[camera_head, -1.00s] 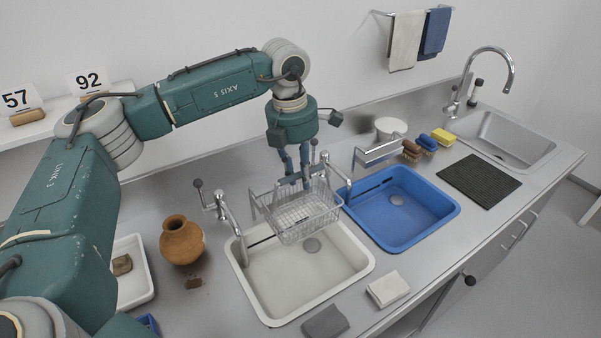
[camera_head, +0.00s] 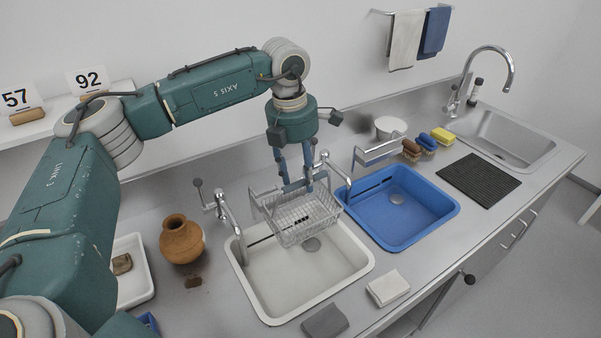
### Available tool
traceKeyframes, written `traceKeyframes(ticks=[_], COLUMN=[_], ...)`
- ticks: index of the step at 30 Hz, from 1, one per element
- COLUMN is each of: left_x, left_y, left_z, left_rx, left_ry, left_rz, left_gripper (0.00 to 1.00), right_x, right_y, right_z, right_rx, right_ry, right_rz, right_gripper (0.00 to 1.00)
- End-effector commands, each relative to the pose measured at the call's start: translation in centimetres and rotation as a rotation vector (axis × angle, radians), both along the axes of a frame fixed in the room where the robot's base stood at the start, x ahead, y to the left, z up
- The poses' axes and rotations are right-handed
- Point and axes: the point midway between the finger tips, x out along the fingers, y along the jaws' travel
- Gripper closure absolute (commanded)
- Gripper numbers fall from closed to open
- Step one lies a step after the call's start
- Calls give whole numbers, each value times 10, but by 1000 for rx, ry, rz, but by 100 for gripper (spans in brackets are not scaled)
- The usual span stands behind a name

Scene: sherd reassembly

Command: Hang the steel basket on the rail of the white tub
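The steel wire basket (camera_head: 303,222) is above the back part of the white tub (camera_head: 300,300), close to the tub's rail (camera_head: 262,190). I cannot tell whether its back edge is hooked on the rail. My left gripper (camera_head: 295,186) points down at the back of the basket. Its two blue fingers stand apart, one to each side, with nothing visibly clamped between them. The fingertips are close to the basket's back rim, which they partly hide. Small dark marks show on the basket, too small to identify. My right gripper is not in view.
A blue tub (camera_head: 433,214) with its own rail (camera_head: 380,150) stands to the right. Taps (camera_head: 222,212) rise beside the tubs. A pale block (camera_head: 388,287) and grey cloth (camera_head: 325,321) lie in front.

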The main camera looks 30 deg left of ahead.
Motion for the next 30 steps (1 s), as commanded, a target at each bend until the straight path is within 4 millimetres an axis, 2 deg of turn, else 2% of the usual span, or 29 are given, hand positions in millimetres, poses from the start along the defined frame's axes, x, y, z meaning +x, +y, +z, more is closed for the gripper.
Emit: traceKeyframes(ticks=[5, 18, 24, 30], left_x=[0, -10, -12, -13], left_y=[1, 5, 7, 7], left_z=[12, 98, 117, 120], left_rx=[-1, -1, -1, 0], left_ry=[-3, -3, -1, 0], left_rz=[1, -1, 0, 0], left_gripper=[58, 58, 58, 58], right_x=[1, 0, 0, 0], right_y=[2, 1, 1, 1], right_z=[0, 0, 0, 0], right_rx=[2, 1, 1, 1], right_ry=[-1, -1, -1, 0], right_rz=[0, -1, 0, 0], right_gripper=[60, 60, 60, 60])
